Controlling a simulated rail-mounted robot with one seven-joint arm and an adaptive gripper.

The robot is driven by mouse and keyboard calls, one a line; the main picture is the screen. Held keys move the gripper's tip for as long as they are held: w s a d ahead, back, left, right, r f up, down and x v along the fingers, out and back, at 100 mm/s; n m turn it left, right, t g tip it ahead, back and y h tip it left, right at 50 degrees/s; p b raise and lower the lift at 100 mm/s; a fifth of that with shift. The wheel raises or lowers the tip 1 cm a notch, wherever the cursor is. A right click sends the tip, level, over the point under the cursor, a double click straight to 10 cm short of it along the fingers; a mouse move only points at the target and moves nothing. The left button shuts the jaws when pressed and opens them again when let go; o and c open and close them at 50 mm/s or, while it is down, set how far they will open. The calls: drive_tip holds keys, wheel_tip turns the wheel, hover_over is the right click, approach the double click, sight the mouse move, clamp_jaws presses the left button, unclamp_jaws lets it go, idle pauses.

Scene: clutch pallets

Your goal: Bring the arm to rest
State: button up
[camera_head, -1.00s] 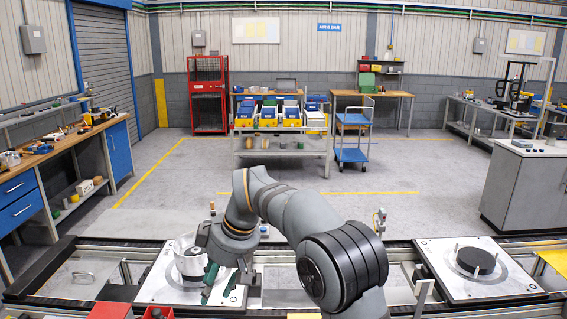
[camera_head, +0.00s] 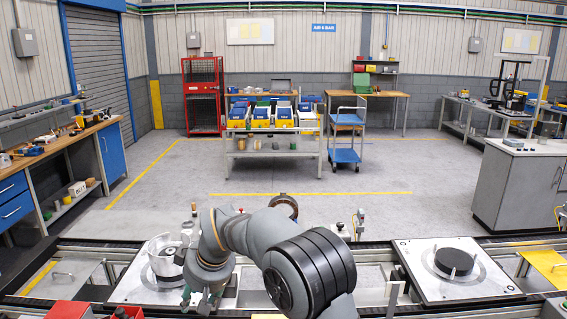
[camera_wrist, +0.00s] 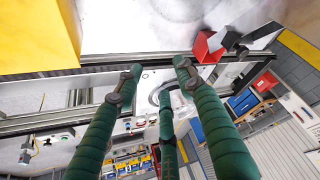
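My gripper (camera_head: 200,299) is at the lower left of the head view, beside the right edge of the left pallet (camera_head: 128,291). Its green fingers show in the wrist view (camera_wrist: 157,76), spread apart with nothing between them. The left pallet is a pale plate bearing a light ring-shaped housing (camera_head: 163,250), partly hidden by my wrist. The right pallet (camera_head: 487,289) is a similar plate with a black disc (camera_head: 454,261) in its middle. My arm is bent across the middle of the rail frame.
Red bins (camera_head: 68,312) stand at the near left edge. A yellow plate (camera_head: 546,266) lies at the far right. Beyond the rails, the grey floor is clear up to a shelf rack (camera_head: 275,153) with blue and yellow bins and a blue trolley (camera_head: 345,155).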

drive_tip(key=s+a+f+n, duration=0.1)
drive_tip(key=s+a+f, duration=0.1)
drive_tip(key=s+a, duration=0.2)
drive_tip(key=shift+g, duration=0.3)
drive_tip(key=shift+s+a, duration=0.1)
drive_tip(key=shift+s, duration=0.05)
